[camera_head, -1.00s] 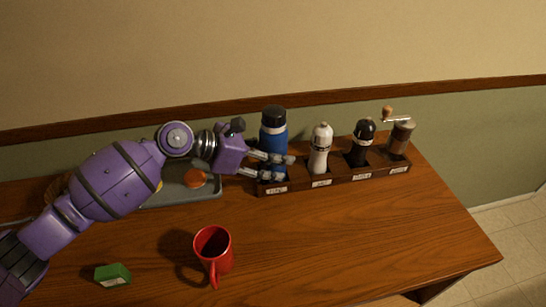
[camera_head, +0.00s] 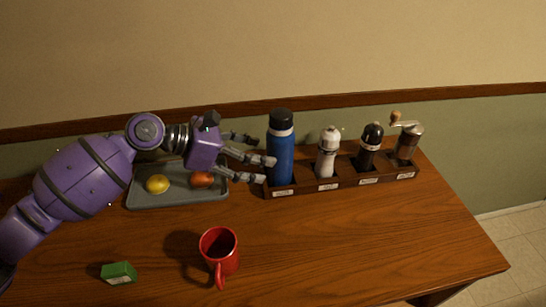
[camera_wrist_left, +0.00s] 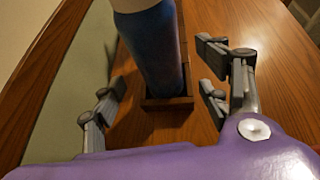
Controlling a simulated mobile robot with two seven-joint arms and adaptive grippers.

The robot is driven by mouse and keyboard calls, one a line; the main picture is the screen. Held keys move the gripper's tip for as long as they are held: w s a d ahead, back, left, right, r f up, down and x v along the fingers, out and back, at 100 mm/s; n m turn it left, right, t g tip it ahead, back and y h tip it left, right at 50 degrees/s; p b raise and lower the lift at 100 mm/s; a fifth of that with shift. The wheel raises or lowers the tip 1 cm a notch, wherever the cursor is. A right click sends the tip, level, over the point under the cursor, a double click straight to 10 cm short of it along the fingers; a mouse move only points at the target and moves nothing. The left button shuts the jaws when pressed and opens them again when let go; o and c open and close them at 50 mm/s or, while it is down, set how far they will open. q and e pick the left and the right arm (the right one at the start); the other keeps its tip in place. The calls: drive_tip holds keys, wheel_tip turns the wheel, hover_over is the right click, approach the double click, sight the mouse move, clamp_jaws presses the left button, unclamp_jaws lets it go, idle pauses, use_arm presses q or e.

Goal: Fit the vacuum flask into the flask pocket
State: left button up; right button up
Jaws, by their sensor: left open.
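The vacuum flask (camera_head: 281,150) is blue with a black cap. It stands upright in the leftmost pocket, the flask pocket, of the dark wooden rack (camera_head: 340,182). The left wrist view also shows the flask (camera_wrist_left: 157,50), its lower end inside the pocket walls (camera_wrist_left: 168,103). My left gripper (camera_head: 257,169) is open just left of the flask, its fingers pointing toward it. In the left wrist view the fingers (camera_wrist_left: 160,95) are spread wide, with the flask ahead between them and no finger closed on it. The flask's base is hidden in the rack. My right gripper is not seen.
The rack also holds a white mill (camera_head: 327,155), a black mill (camera_head: 369,148) and a crank grinder (camera_head: 408,142). A grey tray (camera_head: 150,199) holds a lemon (camera_head: 157,184) and an orange-red fruit (camera_head: 202,179). A red mug (camera_head: 219,250) and green box (camera_head: 118,272) stand in front. The table's right front is clear.

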use_arm(q)
drive_tip(key=v, duration=0.5)
drive_tip(key=shift+d, duration=0.1)
idle(0.3)
